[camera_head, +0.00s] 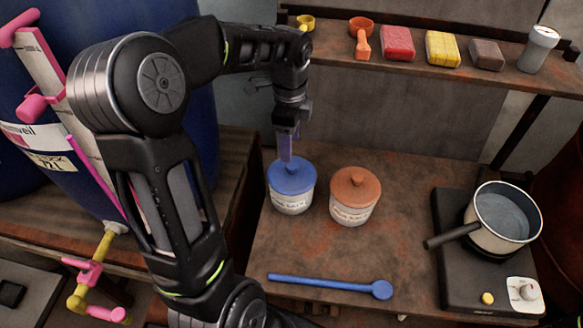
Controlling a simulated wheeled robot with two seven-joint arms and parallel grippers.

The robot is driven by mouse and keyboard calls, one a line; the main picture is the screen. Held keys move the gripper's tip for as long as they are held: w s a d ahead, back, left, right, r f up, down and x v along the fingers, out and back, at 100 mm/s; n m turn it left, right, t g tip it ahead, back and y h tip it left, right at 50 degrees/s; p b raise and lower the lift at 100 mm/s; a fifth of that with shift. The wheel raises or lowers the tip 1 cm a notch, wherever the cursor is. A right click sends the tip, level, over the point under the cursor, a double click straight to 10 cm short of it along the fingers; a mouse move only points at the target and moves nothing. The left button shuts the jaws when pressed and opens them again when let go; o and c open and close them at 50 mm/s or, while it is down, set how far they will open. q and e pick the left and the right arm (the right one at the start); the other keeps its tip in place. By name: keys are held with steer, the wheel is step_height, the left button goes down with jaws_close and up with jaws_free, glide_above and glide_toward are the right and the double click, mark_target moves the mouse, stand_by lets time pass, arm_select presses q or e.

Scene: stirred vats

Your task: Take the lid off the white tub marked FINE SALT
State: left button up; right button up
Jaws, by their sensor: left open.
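Two white tubs stand side by side on the bench. The left tub (291,203) has a blue lid (292,177) with a knob on top. The right tub (351,212) has an orange-brown lid (356,187) with a knob. Both bear white labels whose small print I cannot read surely. Both lids sit on their tubs. My left gripper (286,158) points down just above the blue lid's knob, open, its fingers partly hiding the knob. I cannot tell whether the fingers touch it. My right gripper is not in view.
A blue long-handled spoon (328,285) lies in front of the tubs. At right, a pot (497,222) stands on a dark hotplate (450,270), its handle pointing left. A shelf (425,65) behind holds scoops, coloured blocks and a grey canister (539,48). A blue vat (60,180) stands left.

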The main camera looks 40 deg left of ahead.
mark_target(292, 165)
arm_select(q)
steer(key=shift+f, duration=1.35)
steer(key=shift+w+f+p, duration=0.2)
steer(key=shift+f+p, duration=0.1)
steer(key=shift+f, duration=1)
steer(key=shift+w+f+p, duration=0.15)
steer(key=shift+f+p, duration=0.15)
steer(key=shift+f, duration=1)
jaws_close()
